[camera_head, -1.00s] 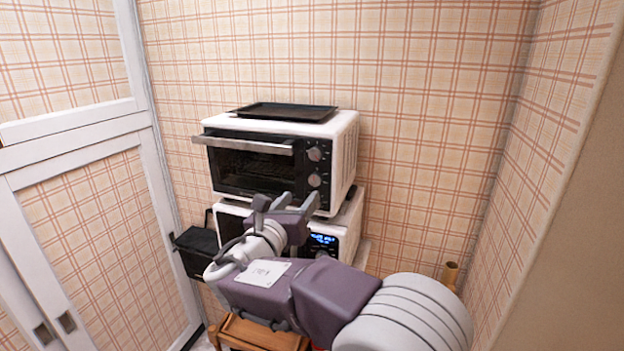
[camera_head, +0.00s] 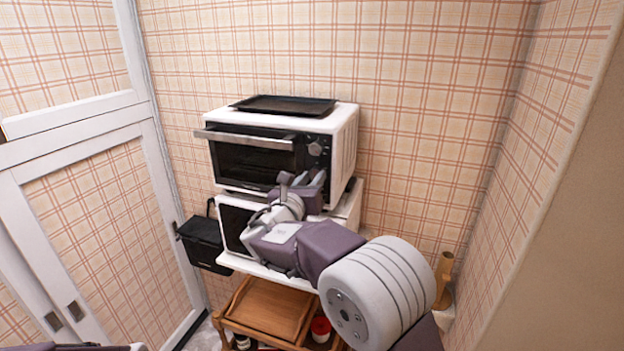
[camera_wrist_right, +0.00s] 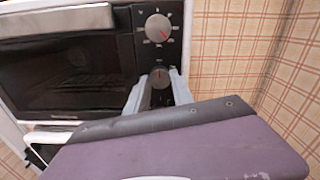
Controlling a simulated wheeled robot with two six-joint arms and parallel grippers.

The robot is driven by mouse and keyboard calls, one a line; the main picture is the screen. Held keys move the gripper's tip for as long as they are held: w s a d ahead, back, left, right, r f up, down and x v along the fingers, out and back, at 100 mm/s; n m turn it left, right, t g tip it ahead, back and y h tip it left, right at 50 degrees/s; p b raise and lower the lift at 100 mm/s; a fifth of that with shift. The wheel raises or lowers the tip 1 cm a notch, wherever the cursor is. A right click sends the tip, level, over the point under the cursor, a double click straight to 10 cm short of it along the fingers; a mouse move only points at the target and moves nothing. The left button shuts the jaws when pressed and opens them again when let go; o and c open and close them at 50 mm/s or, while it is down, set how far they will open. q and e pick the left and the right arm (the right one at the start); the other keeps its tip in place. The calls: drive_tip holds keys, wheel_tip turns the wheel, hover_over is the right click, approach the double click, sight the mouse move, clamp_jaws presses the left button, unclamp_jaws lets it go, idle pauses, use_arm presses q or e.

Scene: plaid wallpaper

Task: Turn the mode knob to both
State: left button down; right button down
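The white toaster oven (camera_head: 343,150) stands with its dark control panel on the right of its front. Its upper knob (camera_head: 314,148) is silver-grey, and in the right wrist view (camera_wrist_right: 158,28) it has a red pointer mark. The lower knob (camera_wrist_right: 160,76) shows between my right fingertips in the wrist view and is hidden behind the gripper in the head view. The labels are too small to read, so I cannot tell which is the mode knob. My right gripper (camera_wrist_right: 160,82) is open, one finger on each side of the lower knob; contact is unclear. My left gripper is out of view.
A black tray (camera_head: 284,105) lies on top of the oven. A white microwave (camera_head: 234,220) stands below it, partly behind my right arm. A wooden cart (camera_head: 262,308) is underneath, and a black box (camera_head: 203,241) hangs at the left. The plaid wall is close on the right.

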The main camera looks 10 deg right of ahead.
drive_tip(key=m+b, duration=1.5)
drive_tip(key=b, duration=0.1)
drive_tip(key=shift+f+b, duration=0.15)
drive_tip(key=shift+b, duration=0.15)
drive_tip(key=m+b, duration=0.2)
drive_tip(key=m, duration=0.2)
drive_tip(key=shift+m, duration=0.4)
drive_tip(key=m+b, duration=0.1)
drive_tip(key=m, duration=0.1)
drive_tip(key=m+b, duration=0.1)
drive_tip(key=m, duration=0.2)
drive_tip(key=shift+r+m, duration=0.2)
drive_tip(key=shift+m, duration=0.1)
drive_tip(key=m+b, duration=0.1)
drive_tip(key=m, duration=0.4)
drive_tip(key=shift+r, duration=0.1)
drive_tip(key=shift+r+m+b, duration=0.1)
drive_tip(key=shift+m+b, duration=0.35)
drive_tip(key=shift+m, duration=2.25)
